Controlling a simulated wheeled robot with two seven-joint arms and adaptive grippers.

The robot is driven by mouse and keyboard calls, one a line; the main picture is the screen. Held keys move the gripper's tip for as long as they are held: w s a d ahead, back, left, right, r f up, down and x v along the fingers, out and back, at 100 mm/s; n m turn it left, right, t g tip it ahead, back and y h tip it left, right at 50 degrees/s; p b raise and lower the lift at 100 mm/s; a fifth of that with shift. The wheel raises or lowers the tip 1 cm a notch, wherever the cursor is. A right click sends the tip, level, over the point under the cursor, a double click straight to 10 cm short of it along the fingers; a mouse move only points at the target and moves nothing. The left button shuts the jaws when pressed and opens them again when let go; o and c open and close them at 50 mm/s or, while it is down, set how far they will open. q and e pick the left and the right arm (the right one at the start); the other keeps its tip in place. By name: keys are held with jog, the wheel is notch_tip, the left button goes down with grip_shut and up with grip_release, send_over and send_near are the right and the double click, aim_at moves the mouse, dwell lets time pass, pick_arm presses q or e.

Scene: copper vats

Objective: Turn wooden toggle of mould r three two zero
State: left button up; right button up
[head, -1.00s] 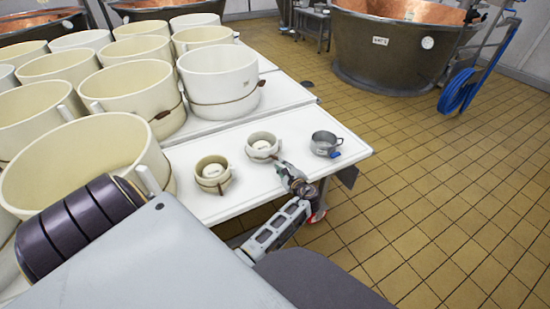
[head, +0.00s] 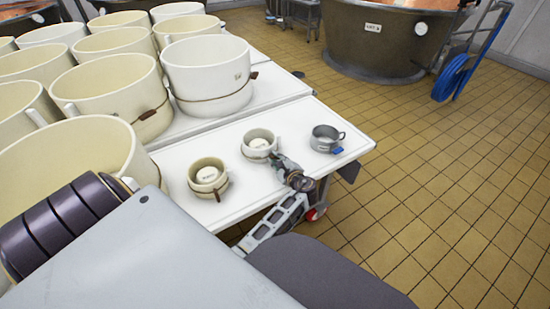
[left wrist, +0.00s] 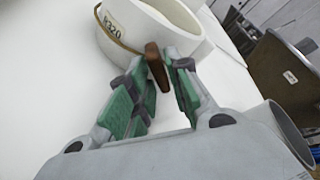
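Mould R320 is a small white cup-like mould (head: 256,142), the middle one of three small vessels on the white table in the head view. It fills the top of the left wrist view (left wrist: 165,25), with its R320 label and a brown cord around it. In the head view my left gripper (head: 281,163) is at the mould's front right side and hides the toggle. My right gripper is not in view.
A similar small mould (head: 208,178) is to the left on the table (head: 335,167), and a grey metal cup (head: 325,138) is to the right. Large white moulds (head: 208,75) crowd the back left. A copper vat (head: 380,40) stands beyond the open tiled floor.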

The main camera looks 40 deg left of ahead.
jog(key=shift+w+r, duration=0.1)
pick_arm(q)
jog(key=shift+c, duration=0.4)
grip_shut()
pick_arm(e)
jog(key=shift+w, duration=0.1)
